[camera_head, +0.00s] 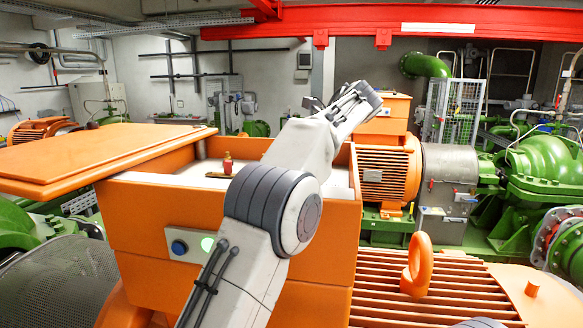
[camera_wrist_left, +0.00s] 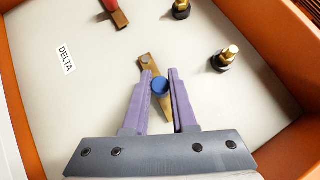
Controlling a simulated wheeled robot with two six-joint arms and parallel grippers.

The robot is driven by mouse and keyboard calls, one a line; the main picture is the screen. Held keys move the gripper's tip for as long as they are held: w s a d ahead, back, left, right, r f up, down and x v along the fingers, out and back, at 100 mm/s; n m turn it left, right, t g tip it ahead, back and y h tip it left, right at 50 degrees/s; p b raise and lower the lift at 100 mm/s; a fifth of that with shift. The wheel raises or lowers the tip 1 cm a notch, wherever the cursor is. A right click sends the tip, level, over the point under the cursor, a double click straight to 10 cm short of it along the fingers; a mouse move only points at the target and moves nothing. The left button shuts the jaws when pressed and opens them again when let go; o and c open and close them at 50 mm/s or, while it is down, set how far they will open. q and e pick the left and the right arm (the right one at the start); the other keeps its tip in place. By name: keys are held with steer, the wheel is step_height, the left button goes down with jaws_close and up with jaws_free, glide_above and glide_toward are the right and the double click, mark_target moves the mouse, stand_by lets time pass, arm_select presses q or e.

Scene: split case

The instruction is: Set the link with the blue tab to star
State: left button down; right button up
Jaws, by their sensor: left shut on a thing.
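In the left wrist view, the brass link (camera_wrist_left: 149,62) with the round blue tab (camera_wrist_left: 160,86) lies on the pale floor of the box. It is tilted, its upper end with a bolt leaning left and its lower end pointing down between my fingers. My left gripper (camera_wrist_left: 160,72) has its purple fingers shut on the blue tab. A DELTA label (camera_wrist_left: 66,60) is on the floor to the left; no star label shows. In the head view my arm hides the gripper and the blue tab. My right gripper is in neither view.
The orange box (camera_head: 150,215) is open, its lid (camera_head: 100,155) out to the left. A red-tabbed link (camera_wrist_left: 118,14) and brass posts (camera_wrist_left: 226,58) stand near the held link. Orange walls (camera_wrist_left: 285,20) enclose the floor. A red beam (camera_head: 450,20) runs overhead.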

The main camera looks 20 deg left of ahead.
arm_select(q)
steer(key=shift+w+n+g, duration=0.3)
steer(key=shift+n+g, duration=0.1)
steer(key=shift+n, duration=0.1)
stand_by(0.5)
steer(key=c, duration=0.7)
jaws_free()
steer(key=shift+a, duration=0.1)
